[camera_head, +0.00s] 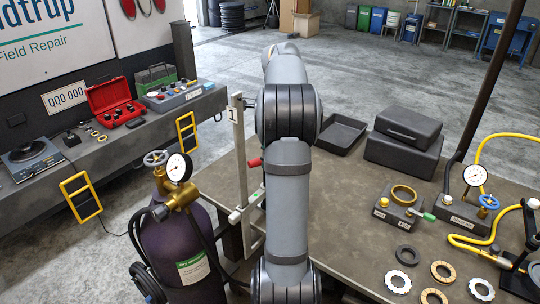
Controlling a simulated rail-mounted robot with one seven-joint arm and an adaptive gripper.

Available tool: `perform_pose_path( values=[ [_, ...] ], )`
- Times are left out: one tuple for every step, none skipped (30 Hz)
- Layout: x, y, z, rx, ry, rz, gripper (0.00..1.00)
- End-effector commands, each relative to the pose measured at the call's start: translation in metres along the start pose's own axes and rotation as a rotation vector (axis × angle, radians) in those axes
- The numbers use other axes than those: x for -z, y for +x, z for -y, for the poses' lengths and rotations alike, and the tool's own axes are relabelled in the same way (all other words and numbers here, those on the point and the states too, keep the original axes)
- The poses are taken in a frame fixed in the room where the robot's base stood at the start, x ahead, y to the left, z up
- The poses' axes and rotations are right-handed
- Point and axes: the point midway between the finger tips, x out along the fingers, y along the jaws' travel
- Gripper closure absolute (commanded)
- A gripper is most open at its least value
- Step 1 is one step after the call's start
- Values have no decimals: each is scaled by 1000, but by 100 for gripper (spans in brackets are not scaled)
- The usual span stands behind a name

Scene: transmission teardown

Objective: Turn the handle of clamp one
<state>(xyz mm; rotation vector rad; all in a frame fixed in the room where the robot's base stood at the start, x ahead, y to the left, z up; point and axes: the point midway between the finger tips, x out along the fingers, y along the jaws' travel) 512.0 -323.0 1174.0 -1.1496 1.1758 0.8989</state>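A tall pale clamp (241,150) with a tag marked "1" stands upright at the left edge of the workbench, just left of my arm. A short red handle (255,162) sticks out from its bar toward my arm. A white knob (235,216) shows near its lower end. Part of the clamp's right side is hidden behind my arm. My arm rises through the middle of the view and bends at the top. My gripper cannot be made out, so its place relative to the handle does not show.
A gas cylinder (178,240) with gauge and hose stands left of the clamp. The workbench (340,215) bears a black tray (341,133), dark cases (403,138), a brass-ringed block (398,206), a gauge unit (465,208) and several loose rings. Bare bench lies right of my arm.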

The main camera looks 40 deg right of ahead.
Motion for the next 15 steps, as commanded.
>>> perform_pose_path(
  values=[
    [0, -1, 0, 1, 3, 0, 100],
    [0, -1, 0, 1, 3, 0, 100],
    [0, -1, 0, 1, 2, 0, 100],
    [0, -1, 0, 1, 2, 0, 100],
    [0, -1, 0, 1, 2, 0, 100],
    [0, -1, 0, 2, 2, 0, 100],
    [0, -1, 0, 2, 2, 0, 100],
    [0, -1, 0, 2, 2, 0, 100],
    [0, -1, 0, 2, 1, 0, 72],
    [0, -1, 0, 2, 1, 0, 70],
    [0, -1, 0, 2, 1, 0, 68],
    [0, -1, 0, 2, 1, 0, 66],
    [0, 0, 0, 2, 1, 0, 64],
    [0, 0, 0, 2, 0, 0, 62],
    [0, 0, 0, 1, 0, 0, 60]
  ],
)
